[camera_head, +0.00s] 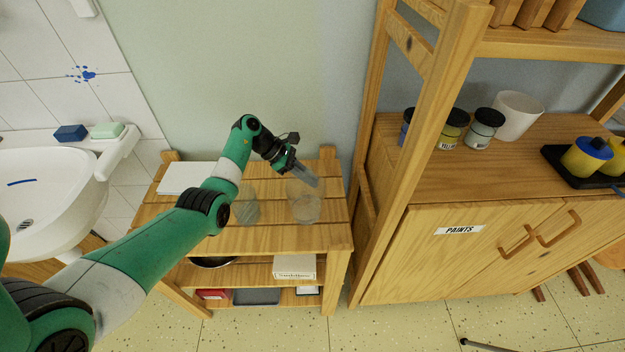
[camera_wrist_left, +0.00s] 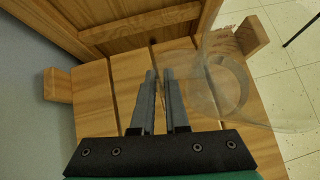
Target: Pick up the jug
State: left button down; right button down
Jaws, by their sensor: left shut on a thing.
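A clear, see-through jug (camera_head: 306,208) is at the right end of the top board of a small wooden shelf unit. It also shows as a large, faint glass shape in the left wrist view (camera_wrist_left: 228,85), right of the fingers. My left gripper (camera_head: 312,180) reaches over the board from the left. Its fingers (camera_wrist_left: 160,75) are nearly together, shut on the jug at its side; the glass is so faint that the gripped part is hard to make out. I cannot tell whether the jug is clear of the board. My right gripper is not in view.
Another clear vessel (camera_head: 245,208) stands left of the jug, close to my arm. A white sheet (camera_head: 185,177) lies at the board's left end. A tall wooden cabinet (camera_head: 440,250) with paint jars (camera_head: 484,128) stands close on the right. A sink (camera_head: 40,200) is at left.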

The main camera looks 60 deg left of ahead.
pick_arm(q)
jog(key=s+a+r+p, duration=0.1)
jog(key=s+r+p, duration=0.8)
jog(key=s, duration=0.4)
jog(key=shift+s+a, duration=0.1)
jog(key=shift+a, duration=0.05)
